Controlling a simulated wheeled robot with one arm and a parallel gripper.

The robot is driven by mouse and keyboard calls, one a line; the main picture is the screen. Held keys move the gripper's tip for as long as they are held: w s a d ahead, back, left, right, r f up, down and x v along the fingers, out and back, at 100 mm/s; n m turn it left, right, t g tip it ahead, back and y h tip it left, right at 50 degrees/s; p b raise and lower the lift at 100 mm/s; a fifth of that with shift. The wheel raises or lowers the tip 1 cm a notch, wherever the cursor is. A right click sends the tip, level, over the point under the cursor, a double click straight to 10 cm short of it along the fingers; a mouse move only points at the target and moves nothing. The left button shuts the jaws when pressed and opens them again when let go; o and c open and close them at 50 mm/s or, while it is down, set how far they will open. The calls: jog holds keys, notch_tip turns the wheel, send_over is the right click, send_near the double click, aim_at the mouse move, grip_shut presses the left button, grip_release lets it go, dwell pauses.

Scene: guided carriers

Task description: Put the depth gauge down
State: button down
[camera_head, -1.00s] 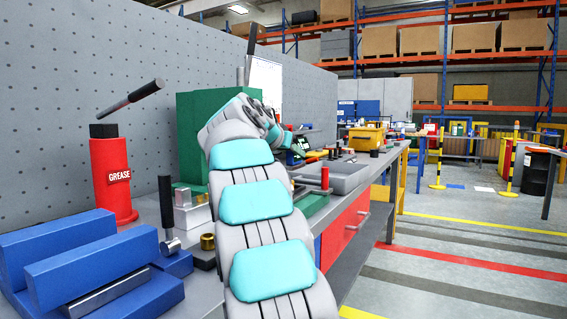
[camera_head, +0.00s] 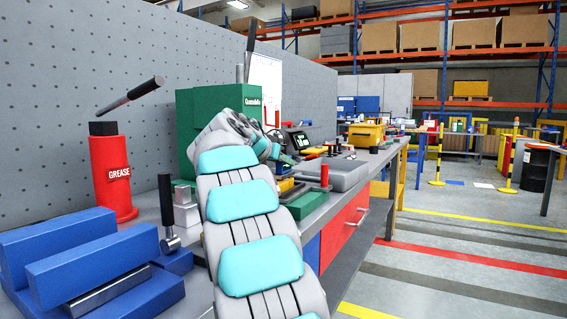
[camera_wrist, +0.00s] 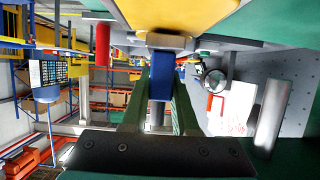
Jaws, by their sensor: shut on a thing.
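In the wrist view my gripper (camera_wrist: 160,95) has its two green fingers closed around a blue upright piece with a tan-grey crosspiece at its far end. This seems to be the depth gauge (camera_wrist: 161,84). The crosspiece lies close to a green surface and a yellow part; I cannot tell whether it touches them. In the head view my arm reaches over the bench, and the gripper and gauge are mostly hidden behind the wrist and too small to make out.
The bench holds a red grease can (camera_head: 112,185), blue blocks (camera_head: 85,262), a black-handled tool (camera_head: 167,215), a green cabinet (camera_head: 190,120) and a grey tray (camera_head: 345,174). A red upright cylinder (camera_head: 324,176) stands near the wrist. The pegboard wall (camera_head: 60,100) is at left.

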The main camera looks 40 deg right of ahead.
jog(key=shift+f, duration=0.25)
jog(key=c, duration=0.7)
grip_release()
jog(key=shift+r, duration=0.2)
jog(key=b+v, duration=0.1)
jog(key=v, duration=1.1)
jog(key=shift+s+b, duration=0.1)
jog(key=shift+b, duration=0.25)
